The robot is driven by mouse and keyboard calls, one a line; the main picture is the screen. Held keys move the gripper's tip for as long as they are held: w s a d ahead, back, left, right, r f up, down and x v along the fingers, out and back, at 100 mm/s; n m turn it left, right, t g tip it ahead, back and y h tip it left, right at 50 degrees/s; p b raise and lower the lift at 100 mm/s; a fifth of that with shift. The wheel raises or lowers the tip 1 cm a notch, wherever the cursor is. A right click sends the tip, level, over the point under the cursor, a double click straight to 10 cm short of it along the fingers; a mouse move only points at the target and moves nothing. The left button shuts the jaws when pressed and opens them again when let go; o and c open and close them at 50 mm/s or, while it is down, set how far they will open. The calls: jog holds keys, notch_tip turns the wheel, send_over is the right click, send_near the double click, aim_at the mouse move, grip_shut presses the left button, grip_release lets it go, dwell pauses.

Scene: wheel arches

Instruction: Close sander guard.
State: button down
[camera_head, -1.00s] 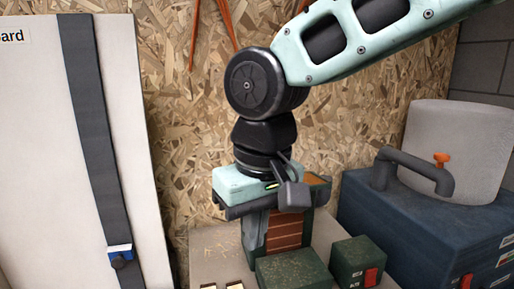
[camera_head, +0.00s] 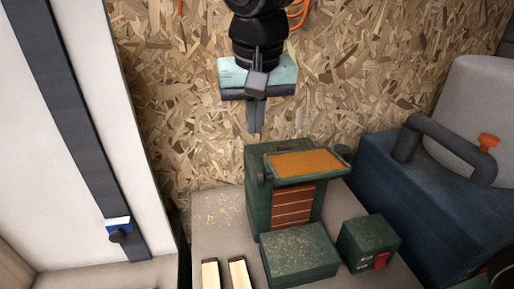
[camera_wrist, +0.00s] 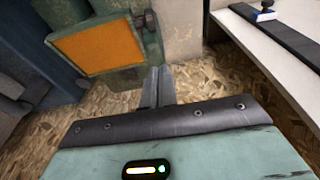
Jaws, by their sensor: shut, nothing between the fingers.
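The sander (camera_head: 256,207) is a green machine on a pale bench top, with a reddish-brown slatted front (camera_head: 292,205). Its guard (camera_head: 305,163), a green-framed flap with an orange face, sticks out forward from the top edge, above the slatted front. In the wrist view the guard (camera_wrist: 100,47) is at the upper left, its orange face in full sight. My gripper (camera_head: 255,130) points down above the sander's rear top edge, apart from it. Its fingers are shut together and empty; they also show in the wrist view (camera_wrist: 158,72), right of and below the guard.
A green block (camera_head: 299,254) and a switch box (camera_head: 368,243) with a red switch stand in front of the sander. Two small wood pieces (camera_head: 224,273) lie front left. A blue case (camera_head: 395,185) with a handle is at right. A chipboard wall (camera_head: 185,110) stands behind.

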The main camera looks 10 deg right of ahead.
jog(key=f, duration=0.2)
jog(key=s+f+p, duration=0.1)
jog(key=f, duration=0.2)
jog(key=shift+f, duration=0.1)
jog(key=shift+s+f, duration=0.3)
jog(key=shift+f, duration=0.3)
jog(key=shift+f, duration=0.1)
